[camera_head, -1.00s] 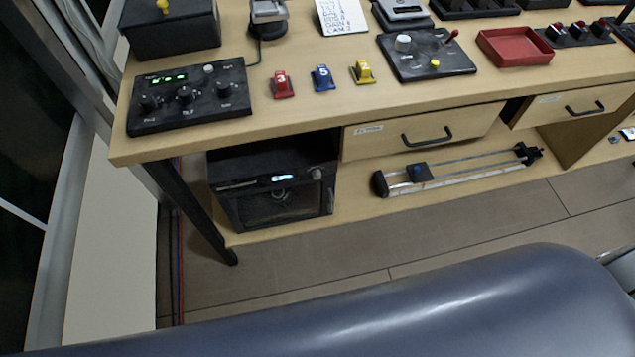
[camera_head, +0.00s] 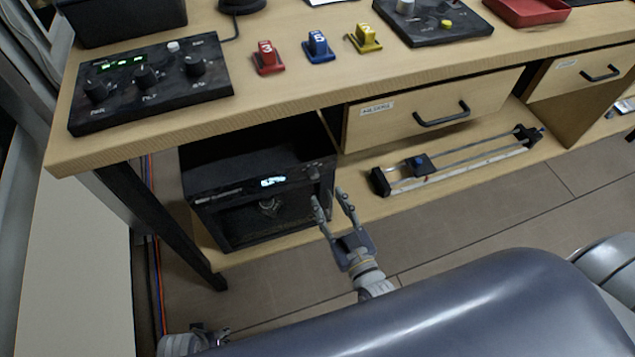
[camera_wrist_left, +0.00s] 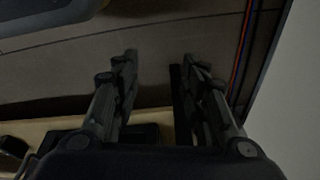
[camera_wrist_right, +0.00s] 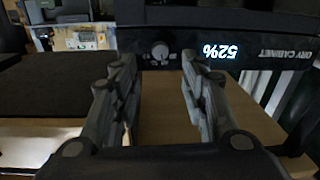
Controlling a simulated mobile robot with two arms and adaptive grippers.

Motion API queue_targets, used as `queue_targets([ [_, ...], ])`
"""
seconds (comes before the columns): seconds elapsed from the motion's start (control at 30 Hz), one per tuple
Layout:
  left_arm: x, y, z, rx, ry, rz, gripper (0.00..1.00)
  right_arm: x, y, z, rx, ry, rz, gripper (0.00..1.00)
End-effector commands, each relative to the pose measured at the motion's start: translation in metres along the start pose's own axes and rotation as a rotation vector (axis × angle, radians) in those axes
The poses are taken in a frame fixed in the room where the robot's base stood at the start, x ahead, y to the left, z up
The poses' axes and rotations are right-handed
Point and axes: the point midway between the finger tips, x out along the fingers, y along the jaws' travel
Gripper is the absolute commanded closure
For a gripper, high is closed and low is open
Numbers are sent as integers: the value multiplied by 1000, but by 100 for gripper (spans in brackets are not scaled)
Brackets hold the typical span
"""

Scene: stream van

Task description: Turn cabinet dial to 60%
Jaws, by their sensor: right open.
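The black dry cabinet (camera_head: 262,212) stands on the low shelf under the left part of the desk. Its lit display (camera_head: 271,182) appears upside down in the right wrist view (camera_wrist_right: 220,51) and reads 52%. The small grey cabinet dial (camera_wrist_right: 160,50) sits on the front strip beside the display; it also shows in the head view (camera_head: 314,173). My right gripper (camera_head: 330,194) is open and empty in front of the cabinet's right side, apart from the dial. My left gripper (camera_head: 220,333) is low at the left; the left wrist view shows its fingers (camera_wrist_left: 158,62) apart and empty.
The desk edge and a drawer (camera_head: 405,110) overhang the shelf. A slider rail (camera_head: 460,160) lies right of the cabinet. A dark desk leg (camera_head: 165,225) stands to its left. A control panel with knobs (camera_head: 150,85) is on the desk. Floor in front is clear.

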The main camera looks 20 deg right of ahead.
Motion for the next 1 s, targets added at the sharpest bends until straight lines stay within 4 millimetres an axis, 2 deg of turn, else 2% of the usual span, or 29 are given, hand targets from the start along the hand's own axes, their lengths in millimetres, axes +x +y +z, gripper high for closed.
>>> queue_targets([
  [0.1, -7, -1, -5, -1, 7, -1, 60, 26, 0, 0, -1, 3, 0, 60],
  [0.3, -20, -1, -12, -2, 16, -2, 60, 57, 0, 2, 0, 0, 0, 60],
  [0.5, -28, -2, -16, -3, 19, -3, 60, 71, 0, 1, 0, -2, -1, 60],
  [0.77, -28, -2, -16, -3, 19, -3, 60, 72, 0, 2, 0, -3, -1, 60],
  [0.8, -28, -2, -16, -3, 19, -3, 60, 72, 0, 2, 0, -3, -1, 64],
  [0.97, -28, -2, -16, -3, 19, -3, 60, 72, 0, 2, 0, -3, -1, 100],
  [1.0, -28, -2, -16, -3, 19, -3, 60, 72, 0, 2, 0, -3, -1, 100],
])
